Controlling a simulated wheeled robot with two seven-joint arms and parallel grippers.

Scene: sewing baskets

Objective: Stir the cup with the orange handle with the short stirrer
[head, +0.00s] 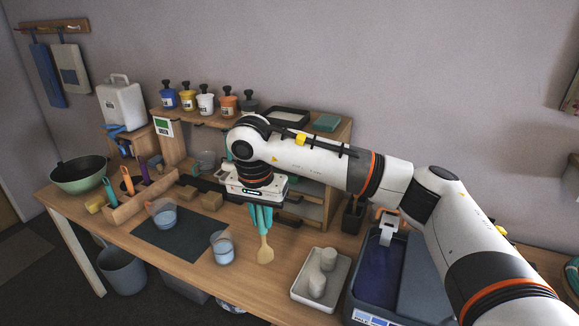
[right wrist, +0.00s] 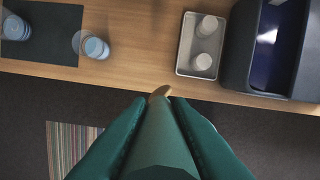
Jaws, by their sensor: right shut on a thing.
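My right gripper (head: 261,216), with teal fingers, points down above the table's front part, right of the cups. It is shut on a stirrer (head: 265,252), whose pale wooden head hangs below the fingers. In the right wrist view the wooden tip (right wrist: 160,92) shows beyond the teal fingers (right wrist: 158,125). One clear cup (head: 165,217) with bluish liquid stands on the dark mat; another (head: 222,248) stands at the mat's right edge. I cannot make out an orange handle on either cup. The stirrer is apart from both. My left gripper is not in view.
A wooden rack (head: 140,202) at left holds tools with teal, orange and purple handles. A pale tray (head: 318,297) with white containers and a blue basin (head: 378,270) lie to the right. A green bowl (head: 78,178) is far left. Shelves with jars stand behind.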

